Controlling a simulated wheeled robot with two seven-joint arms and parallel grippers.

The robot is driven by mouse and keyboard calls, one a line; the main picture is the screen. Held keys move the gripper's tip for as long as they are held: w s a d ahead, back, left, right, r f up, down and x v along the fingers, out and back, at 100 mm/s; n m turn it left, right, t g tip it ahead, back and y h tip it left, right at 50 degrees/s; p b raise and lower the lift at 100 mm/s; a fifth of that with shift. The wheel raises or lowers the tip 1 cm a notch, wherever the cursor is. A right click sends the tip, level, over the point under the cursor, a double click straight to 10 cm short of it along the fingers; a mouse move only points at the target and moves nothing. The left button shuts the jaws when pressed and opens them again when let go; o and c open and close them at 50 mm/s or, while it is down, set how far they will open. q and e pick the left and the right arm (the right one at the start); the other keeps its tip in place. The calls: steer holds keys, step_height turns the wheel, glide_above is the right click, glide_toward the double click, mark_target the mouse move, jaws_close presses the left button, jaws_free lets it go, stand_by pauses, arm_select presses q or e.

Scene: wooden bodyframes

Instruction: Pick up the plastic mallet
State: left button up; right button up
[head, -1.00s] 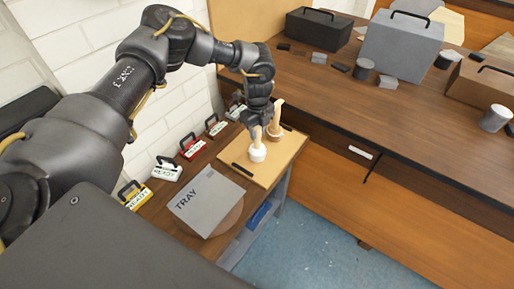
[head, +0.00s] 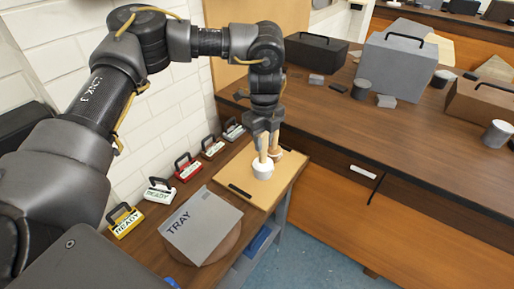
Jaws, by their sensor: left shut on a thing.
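The plastic mallet, with a white head (head: 262,170) and a pale wooden handle, stands head-down over the tan board on the side table. My left gripper (head: 264,147) points down and is shut on its handle. I cannot tell whether the head touches the board. A second mallet (head: 276,152) with a brownish head stands just behind it, partly hidden by my gripper and the first mallet. My right gripper is not in view.
A grey tray (head: 203,225) lies in front of the board (head: 283,185), which has a black handle (head: 240,191). Several labelled, handled holders (head: 187,168) line the wall. Toolboxes (head: 400,58) and small blocks stand on the long bench to the right.

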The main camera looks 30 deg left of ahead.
arm_select(q)
steer(key=s+d+r+b, duration=0.2)
steer(key=s+d+r, duration=0.1)
steer(key=s+d, duration=0.2)
steer(key=s+a+n, duration=0.1)
steer(key=n, duration=0.5)
steer(key=s+a+r+n, duration=0.1)
steer(key=n, duration=0.5)
steer(key=s+a+r+n, duration=0.1)
steer(key=n, duration=0.6)
steer(key=shift+s+r, duration=0.2)
steer(key=shift+r, duration=0.05)
